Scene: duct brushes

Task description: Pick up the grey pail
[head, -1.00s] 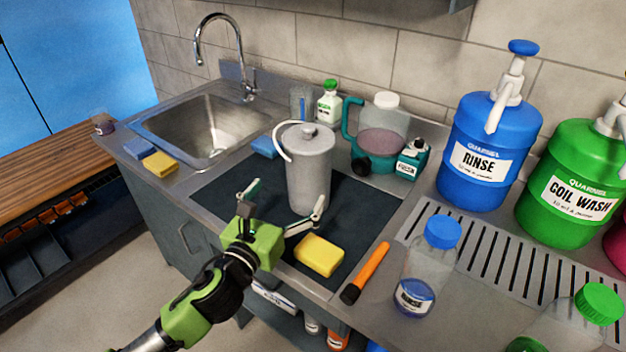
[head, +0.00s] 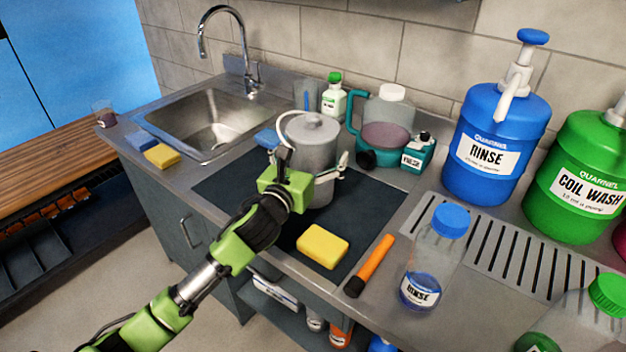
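The grey pail (head: 314,150) is a tall lidded can with a pale curved handle at its left. It stands upright on the dark mat (head: 235,185) on the counter. My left gripper (head: 314,168) is at the pail's near side, its fingers spread one to each side of the body at mid height. Whether the fingers press on it cannot be made out; the left finger is partly hidden behind the handle and palm. My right gripper is not in view.
A yellow sponge (head: 322,246) and an orange-handled tool (head: 371,264) lie in front of the pail. A clear bottle (head: 433,260) is at the right, the sink (head: 215,125) at the left.

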